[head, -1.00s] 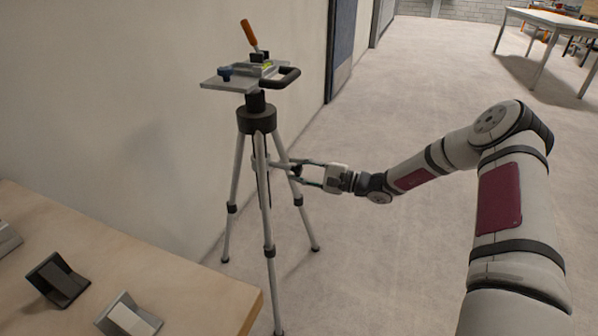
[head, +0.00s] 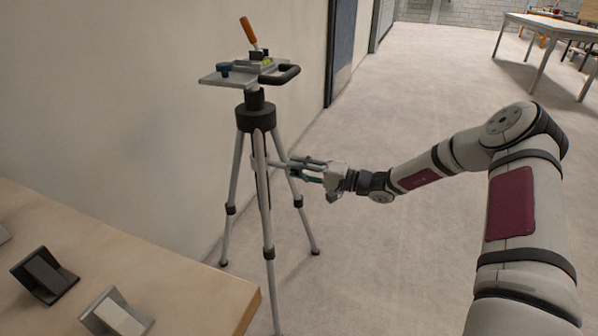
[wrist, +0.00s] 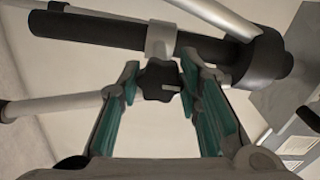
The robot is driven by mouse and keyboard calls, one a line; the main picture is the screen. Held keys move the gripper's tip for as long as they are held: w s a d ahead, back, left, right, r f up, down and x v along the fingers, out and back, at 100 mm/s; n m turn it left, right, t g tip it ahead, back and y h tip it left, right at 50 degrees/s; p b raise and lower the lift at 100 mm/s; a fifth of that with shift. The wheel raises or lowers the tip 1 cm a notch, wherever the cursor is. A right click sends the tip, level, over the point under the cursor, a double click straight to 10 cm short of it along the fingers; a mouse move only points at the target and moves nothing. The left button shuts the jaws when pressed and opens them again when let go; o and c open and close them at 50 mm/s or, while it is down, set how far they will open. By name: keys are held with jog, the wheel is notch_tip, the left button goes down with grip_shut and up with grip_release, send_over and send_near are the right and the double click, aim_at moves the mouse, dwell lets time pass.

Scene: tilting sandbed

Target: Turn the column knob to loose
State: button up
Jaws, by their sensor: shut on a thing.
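The tripod (head: 257,122) stands upright beside the wall, with a flat plate on top. In the wrist view, its dark centre column (wrist: 90,31) passes through a light grey collar (wrist: 160,40). The column knob (wrist: 158,82), black and lobed with a pale mark on its face, sits at this collar. My gripper (wrist: 160,72) reaches in among the tripod legs, its green-padded fingers shut on the knob from either side. The gripper also shows in the head view (head: 290,168), to the right of the front leg. The knob cannot be made out there.
The tripod's plate (head: 225,79) carries a blue knob, a black loop handle and an orange-handled part. A wooden table (head: 190,285) with dark and light wedge-shaped blocks is at lower left. Tripod legs surround my fingers closely. Open floor lies to the right.

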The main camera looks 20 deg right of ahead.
dwell(0.5)
jog(key=o, duration=1.1)
jog(key=shift+o, duration=0.2)
jog(key=v, duration=1.2)
